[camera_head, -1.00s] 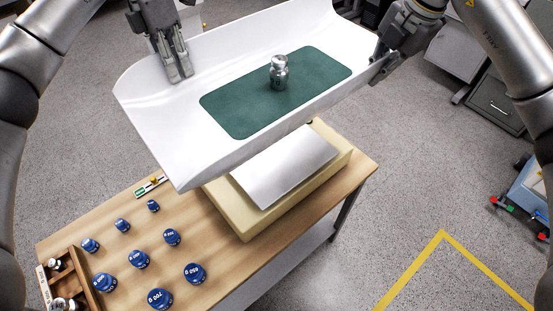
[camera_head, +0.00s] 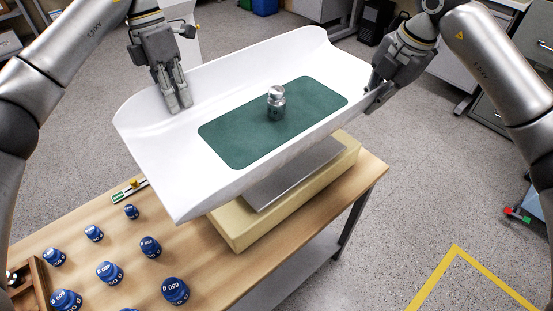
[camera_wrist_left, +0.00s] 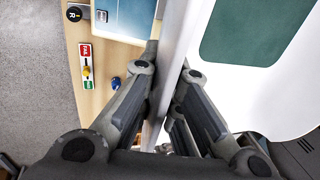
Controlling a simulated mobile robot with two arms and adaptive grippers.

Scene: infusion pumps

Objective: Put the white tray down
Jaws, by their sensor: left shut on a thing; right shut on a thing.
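The white tray (camera_head: 150,125) is a wide curved trough with a green mat (camera_head: 235,140) inside, and a shiny metal weight (camera_head: 276,104) stands upright on the mat. My left gripper (camera_head: 180,106) is shut on the tray's far left rim; in the left wrist view the tray wall (camera_wrist_left: 172,60) runs between its fingers (camera_wrist_left: 165,78). My right gripper (camera_head: 372,98) is shut on the tray's right end. The tray is over the cream scale (camera_head: 235,225) and its steel plate (camera_head: 292,180), partly hiding both. I cannot tell whether it touches the plate.
The scale stands on a wooden table (camera_head: 330,215). Several blue weights (camera_head: 150,247) stand on its left part, near a wooden box (camera_head: 35,280) and a small red-green strip (camera_head: 130,189). Open floor lies to the right, with yellow tape (camera_head: 455,250).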

